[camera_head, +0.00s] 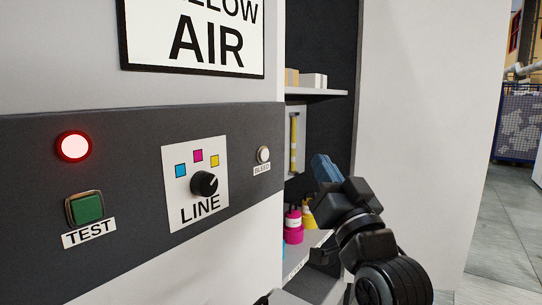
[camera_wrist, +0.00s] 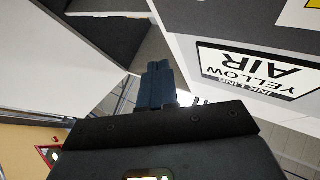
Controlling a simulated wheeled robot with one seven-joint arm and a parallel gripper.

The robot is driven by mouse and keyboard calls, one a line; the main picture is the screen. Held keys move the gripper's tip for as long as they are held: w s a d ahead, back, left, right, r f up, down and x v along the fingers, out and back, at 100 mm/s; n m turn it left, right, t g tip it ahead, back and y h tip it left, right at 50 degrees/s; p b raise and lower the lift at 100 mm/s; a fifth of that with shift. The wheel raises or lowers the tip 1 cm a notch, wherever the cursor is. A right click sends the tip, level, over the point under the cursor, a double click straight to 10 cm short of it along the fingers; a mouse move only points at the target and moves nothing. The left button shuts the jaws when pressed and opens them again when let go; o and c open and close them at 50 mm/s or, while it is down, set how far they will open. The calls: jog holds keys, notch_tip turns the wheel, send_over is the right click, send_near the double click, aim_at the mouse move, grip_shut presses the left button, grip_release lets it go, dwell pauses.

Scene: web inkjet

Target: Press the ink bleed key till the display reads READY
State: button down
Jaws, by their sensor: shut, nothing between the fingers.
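The bleed key (camera_head: 263,154) is a small pale round button at the right end of the dark panel, above a label that seems to read BLEED. The display (camera_head: 195,38) is cut off at the top in the head view and shows AIR under part of YELLOW. In the wrist view the display (camera_wrist: 258,70) appears upside down and reads INK LINE, YELLOW, AIR. My gripper (camera_head: 325,168) is shut and empty, to the right of the bleed key and apart from it, in front of the open bay. Its closed fingers (camera_wrist: 157,80) also show in the wrist view.
A LINE knob (camera_head: 204,184) sits under cyan, magenta and yellow squares. A red lamp (camera_head: 73,146) is lit above a green TEST button (camera_head: 87,208). The open bay holds a shelf (camera_head: 316,93) with boxes, and magenta (camera_head: 293,228) and yellow bottles below.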

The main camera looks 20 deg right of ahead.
aim_at(265, 155)
jog(key=w+a+b, duration=0.2)
jog(key=w+a, duration=0.3)
jog(key=w, duration=0.2)
jog(key=shift+b, duration=0.35)
jog(key=shift+w+a, duration=0.1)
jog(key=shift+a, duration=0.05)
dwell(2.0)
jog(key=shift+w+a, duration=0.25)
jog(key=shift+w, duration=0.05)
jog(key=shift+w+a+b, duration=0.25)
jog(key=shift+w+b, duration=0.05)
jog(key=shift+b, duration=0.2)
dwell(0.7)
jog(key=shift+s+d, duration=0.1)
jog(key=shift+s+d+p, duration=0.3)
jog(key=shift+s+d, duration=0.1)
jog(key=shift+s, duration=0.15)
jog(key=shift+s, duration=0.1)
